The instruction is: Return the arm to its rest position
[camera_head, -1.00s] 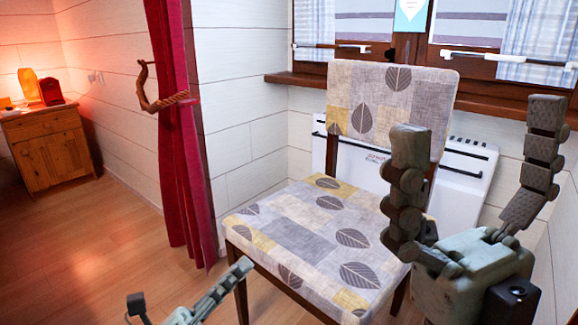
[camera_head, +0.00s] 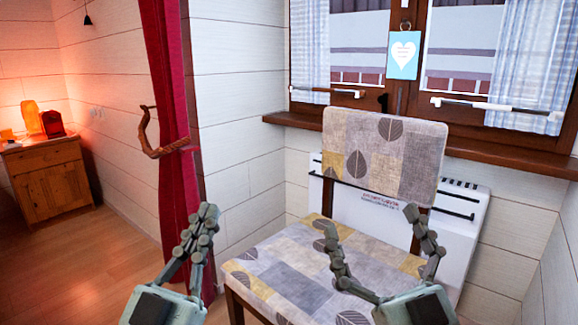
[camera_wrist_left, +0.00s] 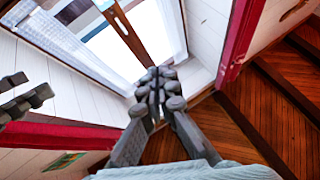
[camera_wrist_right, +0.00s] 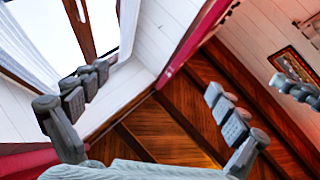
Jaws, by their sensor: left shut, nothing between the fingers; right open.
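My left gripper (camera_head: 207,222) is at the lower left of the head view, pointing up in front of the red curtain. Its fingers are together with nothing between them, as the left wrist view (camera_wrist_left: 155,85) also shows. My right gripper (camera_head: 370,230) is at the lower middle right of the head view, in front of the chair. Its fingers are spread apart and empty. In the right wrist view the fingers (camera_wrist_right: 160,85) stand wide apart, with the ceiling and window behind. Neither gripper holds anything.
A patterned chair (camera_head: 290,262) stands ahead, partly behind my right gripper. A white heater (camera_head: 463,215) is behind it, under the window sill (camera_head: 480,152). The red curtain (camera_head: 172,210) hangs to the left. A wooden cabinet (camera_head: 45,185) stands far left, with open floor (camera_head: 80,260) before it.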

